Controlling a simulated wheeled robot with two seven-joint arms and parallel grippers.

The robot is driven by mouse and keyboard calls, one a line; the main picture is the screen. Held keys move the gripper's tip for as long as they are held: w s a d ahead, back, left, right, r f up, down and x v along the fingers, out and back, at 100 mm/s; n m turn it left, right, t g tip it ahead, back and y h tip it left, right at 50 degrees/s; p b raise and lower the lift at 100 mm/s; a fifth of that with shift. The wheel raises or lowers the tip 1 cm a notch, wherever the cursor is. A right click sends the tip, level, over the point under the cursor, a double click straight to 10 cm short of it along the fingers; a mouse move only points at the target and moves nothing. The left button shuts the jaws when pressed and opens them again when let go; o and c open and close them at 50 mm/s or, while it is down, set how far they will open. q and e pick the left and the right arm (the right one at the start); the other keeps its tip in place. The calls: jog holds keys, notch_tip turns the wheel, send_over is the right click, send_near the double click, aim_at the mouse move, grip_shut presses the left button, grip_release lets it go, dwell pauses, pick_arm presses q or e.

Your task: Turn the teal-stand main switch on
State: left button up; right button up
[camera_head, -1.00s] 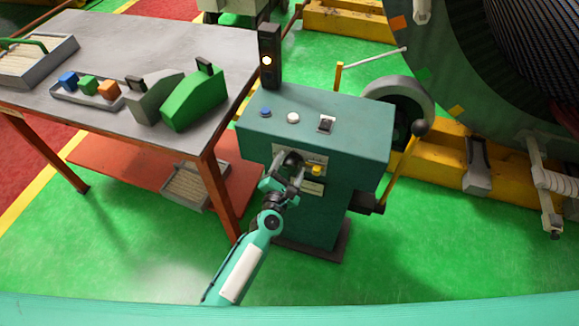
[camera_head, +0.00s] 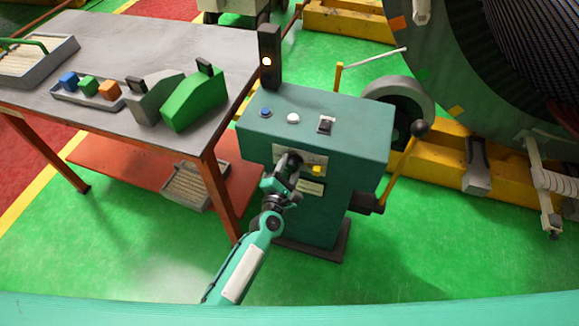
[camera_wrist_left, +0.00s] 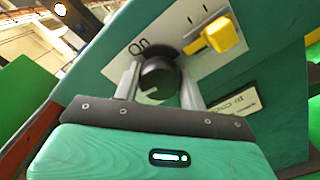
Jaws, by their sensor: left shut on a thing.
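The teal stand (camera_head: 335,150) stands right of the table, with a pale label plate on its front. A round black knob (camera_wrist_left: 158,77) sits on that plate, and a yellow lever (camera_wrist_left: 214,37) is to its right. My left gripper (camera_head: 288,170) is at the front of the stand, shut on the black knob. In the left wrist view its two grey fingers flank the knob, one on each side. The knob is partly hidden by the gripper in the head view. My right gripper does not show.
The stand's top carries a blue button (camera_head: 266,112), a white button (camera_head: 293,118), a black rocker (camera_head: 326,124) and a signal tower (camera_head: 269,55) with one lit lamp. A crank lever (camera_head: 400,165) is on its right side. The table (camera_head: 190,48) is to the left.

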pick_arm(q)
jog(key=m, duration=0.3)
jog(key=shift+m+p, duration=0.3)
jog(key=shift+p, duration=0.1)
jog(key=m+p, duration=0.1)
jog(key=m, duration=0.3)
jog(key=shift+m, duration=0.3)
jog(key=m+p, duration=0.1)
jog(key=m, duration=0.4)
jog(key=shift+f+m+p, duration=0.1)
jog(key=shift+m+p, duration=0.2)
jog(key=shift+m, duration=0.9)
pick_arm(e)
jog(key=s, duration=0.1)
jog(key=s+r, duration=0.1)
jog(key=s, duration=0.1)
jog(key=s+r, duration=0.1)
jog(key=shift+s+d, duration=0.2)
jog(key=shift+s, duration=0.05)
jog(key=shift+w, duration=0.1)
pick_arm(q)
jog(key=shift+f, duration=0.1)
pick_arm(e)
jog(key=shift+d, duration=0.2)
pick_arm(q)
jog(key=o, duration=1)
jog(key=shift+c, duration=0.2)
